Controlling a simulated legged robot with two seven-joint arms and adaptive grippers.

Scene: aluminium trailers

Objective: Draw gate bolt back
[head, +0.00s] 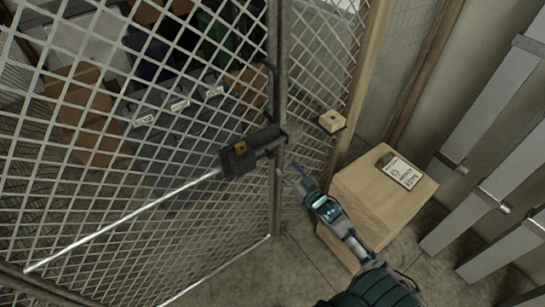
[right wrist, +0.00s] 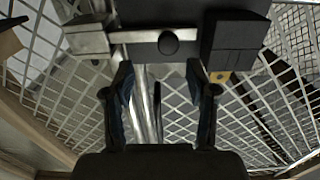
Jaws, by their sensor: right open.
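The gate bolt (head: 245,154) is a dark metal assembly on the edge post of the wire-mesh gate (head: 120,165). A small yellow-brown piece (head: 240,148) sits on the bolt's housing. My right gripper (head: 290,178) is just right of and below the bolt. Its two fingers stand apart with nothing between the tips, below the knob in the wrist view (right wrist: 159,66). My left gripper is not in view.
A wooden box (head: 375,205) with a sign (head: 398,170) on top stands to the right of the gate. A small wooden block (head: 331,121) is on the mesh beside the post. Boxes and dark cases lie behind the mesh. Metal beams (head: 490,190) lean at the far right.

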